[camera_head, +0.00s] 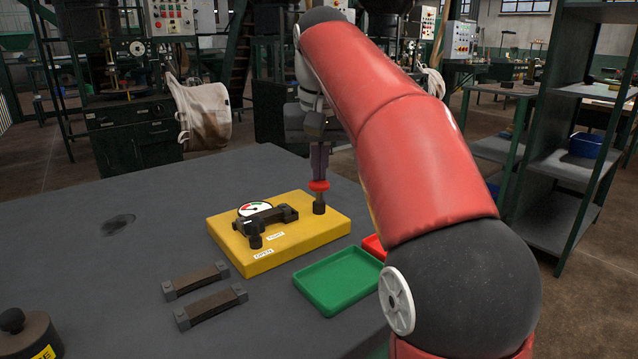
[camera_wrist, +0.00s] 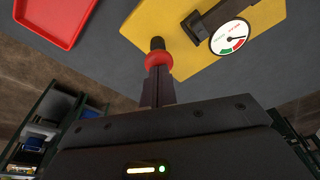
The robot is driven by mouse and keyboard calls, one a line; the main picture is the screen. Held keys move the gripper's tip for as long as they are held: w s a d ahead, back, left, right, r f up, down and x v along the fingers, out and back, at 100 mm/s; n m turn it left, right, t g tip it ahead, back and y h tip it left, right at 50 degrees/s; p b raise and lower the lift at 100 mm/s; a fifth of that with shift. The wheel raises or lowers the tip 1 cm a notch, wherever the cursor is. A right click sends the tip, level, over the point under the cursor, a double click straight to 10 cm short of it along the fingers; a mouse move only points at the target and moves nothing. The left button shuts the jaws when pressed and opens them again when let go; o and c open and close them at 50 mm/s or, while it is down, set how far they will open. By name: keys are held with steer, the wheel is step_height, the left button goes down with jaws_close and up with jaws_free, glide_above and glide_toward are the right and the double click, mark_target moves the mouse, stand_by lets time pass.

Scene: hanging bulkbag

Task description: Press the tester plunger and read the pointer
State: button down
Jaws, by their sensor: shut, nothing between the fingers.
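The tester is a yellow block (camera_head: 285,243) on the grey table, with a white round dial (camera_head: 250,209) and a dark clamp part (camera_head: 270,219) on top. The plunger (camera_head: 319,186) has a red disc cap on a black stem at the block's far right corner. My gripper (camera_head: 319,176) is shut and empty, pointing down with its fingertips at the red cap; any small gap cannot be told. The wrist view shows the cap (camera_wrist: 156,60) right at the fingertips. There the dial (camera_wrist: 231,38) shows green and red zones; its thin pointer seems to lie near the red, but is too small to read surely.
Two dark bars with grey ends (camera_head: 195,281) (camera_head: 210,307) lie left of the block. A green tray (camera_head: 340,279) stands in front right, with a red tray (camera_head: 373,246) partly hidden behind my arm. A dark knobbed weight (camera_head: 28,337) stands at lower left.

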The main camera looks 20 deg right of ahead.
steer(key=shift+s+b+x, duration=0.2)
steer(key=shift+b+x, duration=0.4)
steer(key=shift+x, duration=0.4)
steer(key=p+v, duration=0.3)
steer(key=shift+w+r+p, duration=0.2)
steer(key=shift+w+p, duration=0.1)
steer(key=shift+w+p+v, duration=0.15)
steer(key=shift+w+v, duration=0.05)
steer(key=shift+v, duration=0.75)
steer(key=shift+w+p+v, duration=0.1)
steer(key=shift+w+v, duration=0.1)
steer(key=shift+v, duration=0.7)
steer(key=shift+w+p+v, duration=0.15)
steer(key=shift+w+v, duration=0.05)
steer(key=shift+v, duration=0.75)
steer(key=shift+d+r, duration=0.1)
